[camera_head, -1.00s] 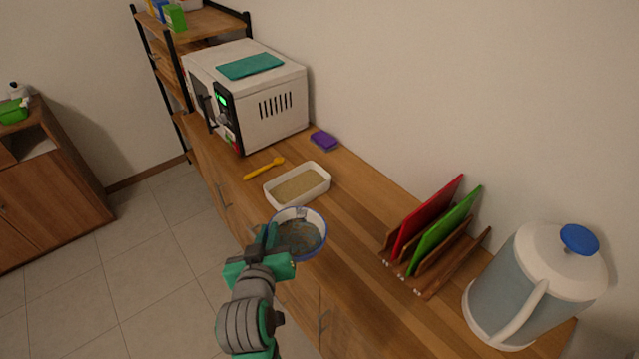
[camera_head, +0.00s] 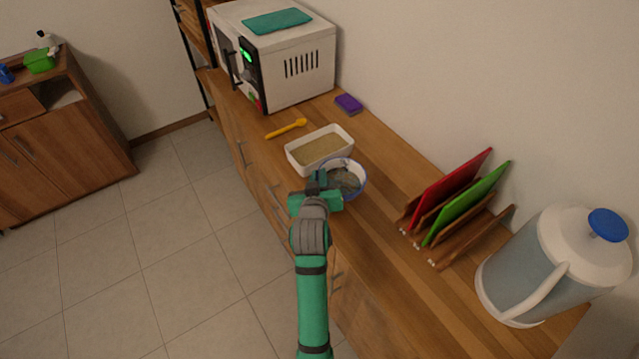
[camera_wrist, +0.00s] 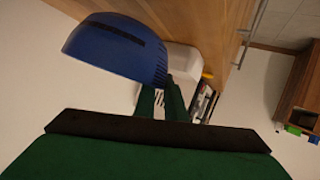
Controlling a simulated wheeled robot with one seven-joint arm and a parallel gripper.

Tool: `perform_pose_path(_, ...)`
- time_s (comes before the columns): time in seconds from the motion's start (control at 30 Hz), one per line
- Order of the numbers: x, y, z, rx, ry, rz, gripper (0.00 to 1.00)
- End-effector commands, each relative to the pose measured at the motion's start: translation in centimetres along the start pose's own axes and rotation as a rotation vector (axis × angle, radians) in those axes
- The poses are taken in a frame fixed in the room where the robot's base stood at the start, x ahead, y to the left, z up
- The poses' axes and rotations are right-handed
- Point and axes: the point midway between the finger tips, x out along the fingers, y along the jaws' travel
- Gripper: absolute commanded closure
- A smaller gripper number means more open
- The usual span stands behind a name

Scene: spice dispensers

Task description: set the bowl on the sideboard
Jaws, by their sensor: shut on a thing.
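The bowl (camera_head: 346,179) is round, white inside with a blue rim and a dark grey inside bottom. My gripper (camera_head: 325,186) is shut on its near left edge. In the wrist view the bowl's blue outer side (camera_wrist: 115,48) with a dark band shows beside the green fingers (camera_wrist: 160,101). A separate wooden cabinet (camera_head: 75,150), which looks like a sideboard, stands at the far left.
A white tray of tan grains (camera_head: 319,150) is right behind the bowl. A yellow spoon (camera_head: 287,128), purple sponge (camera_head: 349,104), microwave (camera_head: 290,65), board rack (camera_head: 455,215) and pitcher (camera_head: 545,265) stand on the counter. The cabinet top holds a green container (camera_head: 40,62). Tiled floor (camera_head: 150,240) is clear.

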Motion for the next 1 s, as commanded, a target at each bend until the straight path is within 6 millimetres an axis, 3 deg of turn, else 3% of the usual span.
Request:
perform_pose_path(0.17, 1.0, 0.2, 0.6, 0.0, 0.001, 0.0, 1.0)
perform_pose_path(0.4, 2.0, -0.3, 3.1, 0.0, 0.002, 0.001, 1.0)
perform_pose_path(0.77, 2.1, -0.3, 3.4, 0.001, 0.002, 0.003, 1.0)
perform_pose_path(0.8, 2.2, -0.3, 3.5, 0.002, 0.0, 0.002, 0.87)
perform_pose_path(0.87, 2.2, -0.3, 3.5, 0.002, 0.0, 0.002, 0.73)
perform_pose_path(1.0, 2.2, -0.3, 3.5, 0.002, 0.0, 0.002, 0.7)
